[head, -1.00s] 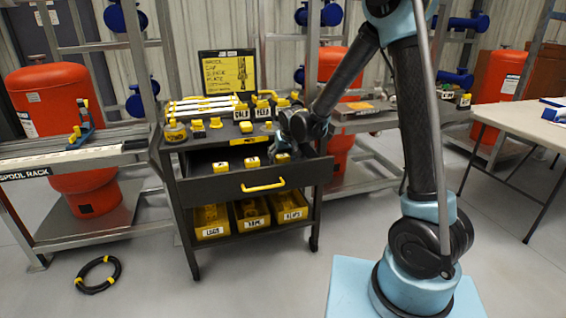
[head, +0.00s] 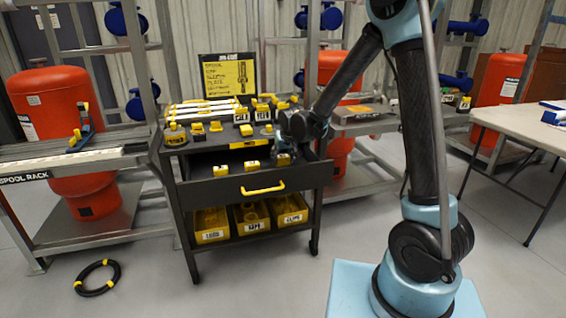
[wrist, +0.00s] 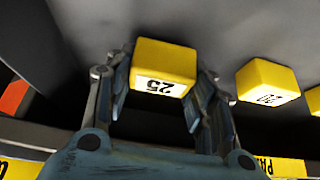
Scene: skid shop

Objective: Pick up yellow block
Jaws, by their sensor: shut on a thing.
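A yellow block (wrist: 163,63) with a white number label, apparently 25 turned upside down, sits between the fingers of my gripper (wrist: 163,80) in the wrist view. My gripper is shut on this block, with one finger at each side. In the head view, the same block (head: 283,159) shows at the right end of the open drawer, partly hidden by my gripper (head: 288,146). Two more yellow blocks stand in the drawer, one in the middle (head: 252,164) and one at the left (head: 221,169). The middle one (wrist: 267,80) also has a number label.
The drawer (head: 205,189) belongs to a dark cart with yellow and white items on top. Yellow bins (head: 249,216) fill the lower shelf. A spool rack (head: 70,165) stands left, a table (head: 510,121) right. A black hose coil (head: 97,278) lies on the floor.

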